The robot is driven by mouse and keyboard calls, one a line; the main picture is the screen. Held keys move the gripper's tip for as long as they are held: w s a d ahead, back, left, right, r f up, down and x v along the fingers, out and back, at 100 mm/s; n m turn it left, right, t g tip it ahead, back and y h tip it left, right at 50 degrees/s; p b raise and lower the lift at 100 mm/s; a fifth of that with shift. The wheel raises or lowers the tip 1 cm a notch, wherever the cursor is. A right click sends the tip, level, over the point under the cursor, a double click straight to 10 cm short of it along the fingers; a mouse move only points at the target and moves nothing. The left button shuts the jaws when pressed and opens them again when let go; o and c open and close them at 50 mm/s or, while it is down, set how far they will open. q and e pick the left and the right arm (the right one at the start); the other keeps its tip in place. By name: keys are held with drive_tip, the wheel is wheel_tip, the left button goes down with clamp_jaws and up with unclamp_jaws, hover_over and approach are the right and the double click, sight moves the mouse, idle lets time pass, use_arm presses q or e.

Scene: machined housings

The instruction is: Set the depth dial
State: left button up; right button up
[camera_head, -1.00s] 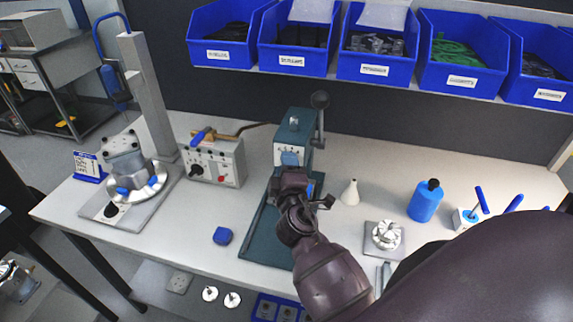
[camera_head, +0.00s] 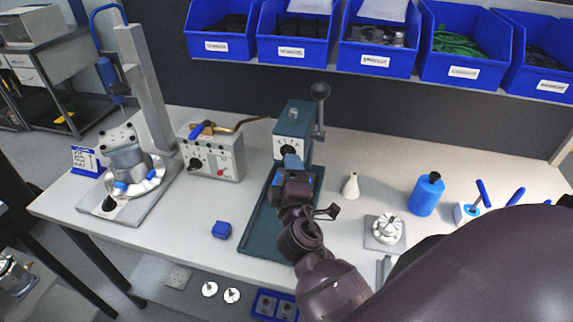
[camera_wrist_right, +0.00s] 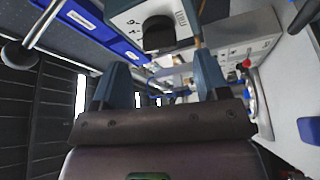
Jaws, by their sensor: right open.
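The depth dial (camera_head: 289,150) is a round black knob on the pale front plate of the teal press (camera_head: 294,117). In the right wrist view the black knob (camera_wrist_right: 158,33) sits on the white plate with scale marks around it. My right gripper (camera_head: 291,163) is in front of and just below the dial in the head view. The wrist view shows its two blue-grey fingers (camera_wrist_right: 162,72) spread apart with nothing between them. The knob lies beyond the fingertips, apart from them. My left gripper is not in view.
The press lever (camera_head: 320,92) rises at the press's right. A control box (camera_head: 211,157) stands left, a white cone bottle (camera_head: 351,187) and blue bottle (camera_head: 427,194) right. A small blue block (camera_head: 222,230) lies on the bench. Blue bins (camera_head: 377,45) hang above.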

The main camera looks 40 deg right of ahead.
drive_tip(key=b+v, duration=0.1)
drive_tip(key=v, duration=0.5)
drive_tip(key=shift+b, duration=0.35)
drive_tip(key=shift+s, duration=0.1)
